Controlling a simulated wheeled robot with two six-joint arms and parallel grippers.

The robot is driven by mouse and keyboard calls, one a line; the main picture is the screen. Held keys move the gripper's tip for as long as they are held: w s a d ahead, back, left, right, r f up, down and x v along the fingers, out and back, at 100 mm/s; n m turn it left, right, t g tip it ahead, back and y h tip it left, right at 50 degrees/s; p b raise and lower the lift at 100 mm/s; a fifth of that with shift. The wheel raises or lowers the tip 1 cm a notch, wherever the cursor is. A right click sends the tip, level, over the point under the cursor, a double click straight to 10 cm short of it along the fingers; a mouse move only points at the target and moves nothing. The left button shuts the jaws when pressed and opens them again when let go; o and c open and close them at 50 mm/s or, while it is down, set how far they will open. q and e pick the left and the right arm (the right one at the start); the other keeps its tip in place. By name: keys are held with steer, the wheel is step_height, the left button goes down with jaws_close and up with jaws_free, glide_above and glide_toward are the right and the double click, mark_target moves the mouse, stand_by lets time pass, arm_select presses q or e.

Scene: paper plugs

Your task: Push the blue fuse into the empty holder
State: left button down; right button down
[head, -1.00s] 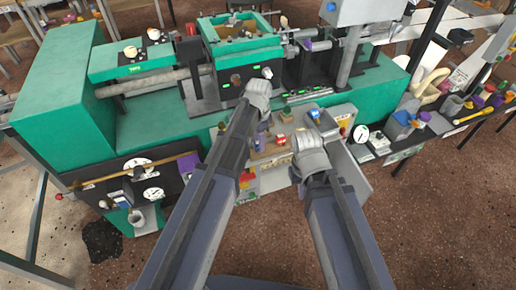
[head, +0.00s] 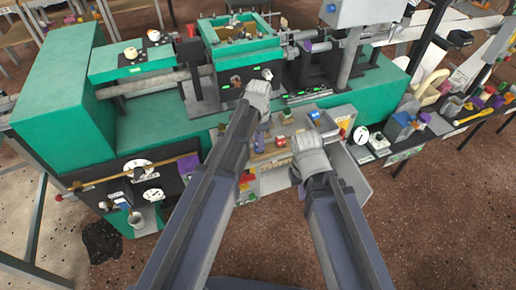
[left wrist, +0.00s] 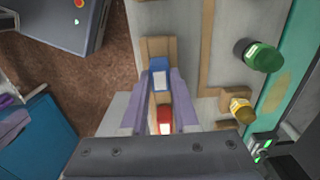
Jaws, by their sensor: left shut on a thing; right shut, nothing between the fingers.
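The blue fuse (left wrist: 158,74) shows in the left wrist view between the tips of my left gripper (left wrist: 161,84), which is shut on it. A red fuse (left wrist: 165,118) with a pale label shows lower down between the fingers. A tan holder piece (left wrist: 158,46) stands just beyond the blue fuse; I cannot tell whether the fuse touches it or sits in it. In the head view my left gripper (head: 260,140) is over the front panel, with its fingertips partly hidden by the arm. My right gripper (head: 304,188) is shut and empty at the panel's right side, mostly hidden by its wrist.
The green machine (head: 160,125) rises behind the panel. A dial gauge (head: 361,134) stands to the right.

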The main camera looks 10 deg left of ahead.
arm_select(q)
steer(key=shift+r, duration=0.1)
stand_by(0.3)
steer(key=shift+r+p, duration=2.45)
steer(key=shift+p, duration=0.1)
steer(key=shift+d, duration=0.1)
